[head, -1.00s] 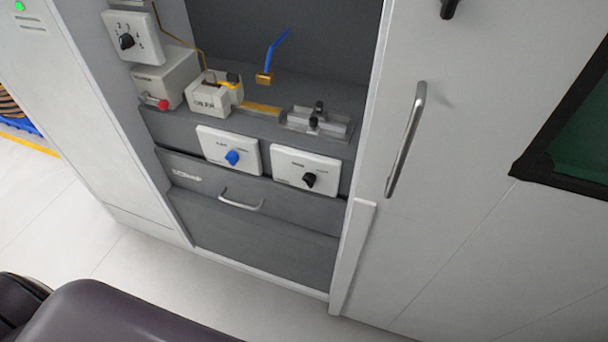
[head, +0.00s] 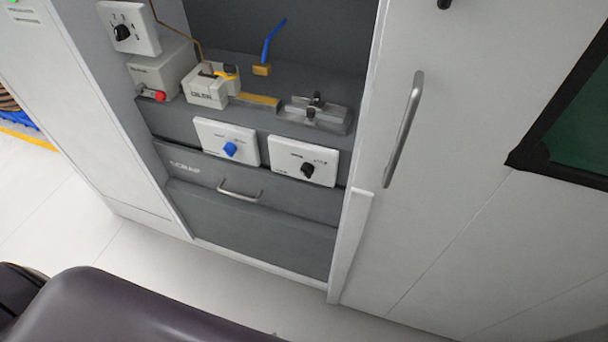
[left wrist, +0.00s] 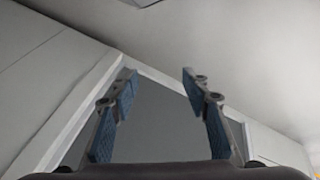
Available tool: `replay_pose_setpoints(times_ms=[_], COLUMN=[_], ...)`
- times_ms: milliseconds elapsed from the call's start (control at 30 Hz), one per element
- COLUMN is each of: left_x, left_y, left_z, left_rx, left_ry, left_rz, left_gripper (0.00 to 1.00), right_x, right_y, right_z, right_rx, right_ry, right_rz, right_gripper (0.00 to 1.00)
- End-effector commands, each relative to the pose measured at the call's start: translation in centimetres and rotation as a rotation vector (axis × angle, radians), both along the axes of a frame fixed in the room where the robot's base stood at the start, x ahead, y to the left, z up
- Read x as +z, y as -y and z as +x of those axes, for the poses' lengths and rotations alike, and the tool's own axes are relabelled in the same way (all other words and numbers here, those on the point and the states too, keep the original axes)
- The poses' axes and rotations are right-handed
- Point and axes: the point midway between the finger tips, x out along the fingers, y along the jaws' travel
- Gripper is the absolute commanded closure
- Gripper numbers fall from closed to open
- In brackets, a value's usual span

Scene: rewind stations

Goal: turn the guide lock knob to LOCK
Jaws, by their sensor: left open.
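Several knobs show in the head view, and their labels are too small to read, so I cannot tell for sure which is the guide lock knob. A black knob (head: 307,170) sits on the right white plate (head: 322,164) below the shelf. A blue knob (head: 230,149) sits on the left white plate (head: 208,130). Another black knob (head: 122,32) is on the upper left plate. A metal guide block (head: 330,118) with small black knobs stands on the shelf. My left gripper (left wrist: 160,77) is open and empty in the left wrist view, away from every knob. My right gripper is not seen.
A grey box with a red button (head: 160,96) and a pale splicing unit (head: 206,92) stand on the shelf. A drawer handle (head: 240,192) juts out below the plates. A long door handle (head: 404,130) is on the right. The floor in front is clear.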

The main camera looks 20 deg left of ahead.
Motion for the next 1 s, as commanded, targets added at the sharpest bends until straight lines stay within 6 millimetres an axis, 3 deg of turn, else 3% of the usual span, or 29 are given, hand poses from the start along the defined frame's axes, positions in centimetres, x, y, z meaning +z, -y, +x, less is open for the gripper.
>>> replay_pose_setpoints(times_ms=[33,200,367,500,700,800,900,1000], left_x=[1.8,8.5,16.4,24.0,34.5,38.1,40.3,41.3], left_y=[0.8,2.7,3.7,4.1,3.6,3.2,2.9,2.8], left_z=[2.7,11.1,17.6,22.0,25.9,26.8,27.2,27.5], left_rx=[0.111,0.494,0.807,1.035,1.251,1.301,1.326,1.337], left_ry=[0.057,0.23,0.352,0.416,0.416,0.388,0.36,0.345], left_rz=[-0.073,-0.39,-0.759,-1.131,-1.671,-1.872,-1.999,-2.058], left_gripper=[0.57,0.57,0.57,0.57,0.57,0.57,0.57,0.57], right_x=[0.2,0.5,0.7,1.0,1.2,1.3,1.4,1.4], right_y=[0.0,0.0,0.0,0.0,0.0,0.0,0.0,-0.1], right_z=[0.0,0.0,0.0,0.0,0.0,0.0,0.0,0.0], right_rx=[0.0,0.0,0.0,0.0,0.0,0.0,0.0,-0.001], right_ry=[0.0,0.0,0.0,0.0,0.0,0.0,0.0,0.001], right_rz=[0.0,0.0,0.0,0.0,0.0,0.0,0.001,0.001], right_gripper=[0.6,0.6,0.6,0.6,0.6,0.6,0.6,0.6])
